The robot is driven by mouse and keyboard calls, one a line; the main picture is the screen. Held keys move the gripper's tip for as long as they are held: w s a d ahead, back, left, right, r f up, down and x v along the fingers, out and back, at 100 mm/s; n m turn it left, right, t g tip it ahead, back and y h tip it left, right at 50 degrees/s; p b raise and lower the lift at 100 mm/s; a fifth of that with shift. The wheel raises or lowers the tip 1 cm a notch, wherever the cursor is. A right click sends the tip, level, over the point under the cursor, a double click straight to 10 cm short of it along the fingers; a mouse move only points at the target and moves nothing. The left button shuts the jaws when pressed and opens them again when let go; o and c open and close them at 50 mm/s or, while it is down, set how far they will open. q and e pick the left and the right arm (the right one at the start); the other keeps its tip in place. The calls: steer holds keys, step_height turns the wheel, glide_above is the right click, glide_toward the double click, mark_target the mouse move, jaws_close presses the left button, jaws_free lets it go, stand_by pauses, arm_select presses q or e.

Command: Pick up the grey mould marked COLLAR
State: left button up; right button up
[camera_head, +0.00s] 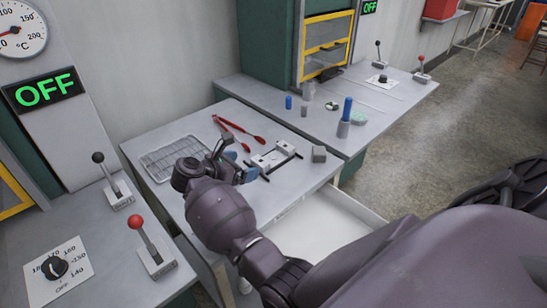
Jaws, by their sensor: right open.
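No COLLAR lettering is readable from here, so I cannot tell which grey piece is the mould. A small grey block (319,154) sits on the near worktop, right of a white fixture. A short grey cylinder (304,111) stands on the far worktop. A grey cylinder with a blue rod upright in it (343,129) stands at that worktop's near edge. My right gripper (232,160) is open over the near worktop, between the wire rack and the white fixture, left of the grey block. My own wrist partly covers it. My left gripper is not in view.
A wire rack (172,155), red-handled tongs (240,132) and a white fixture with black bars (273,158) lie on the near worktop. An open white drawer (320,232) juts out below. Levers (150,248) stand at left. A blue piece (288,102) stands on the far worktop.

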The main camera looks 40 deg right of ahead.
mark_target(262, 160)
steer(key=shift+p+x, duration=0.35)
steer(key=shift+x, duration=3.05)
steer(key=shift+w, duration=0.15)
steer(key=shift+r, duration=0.1)
steer(key=c, duration=1.3)
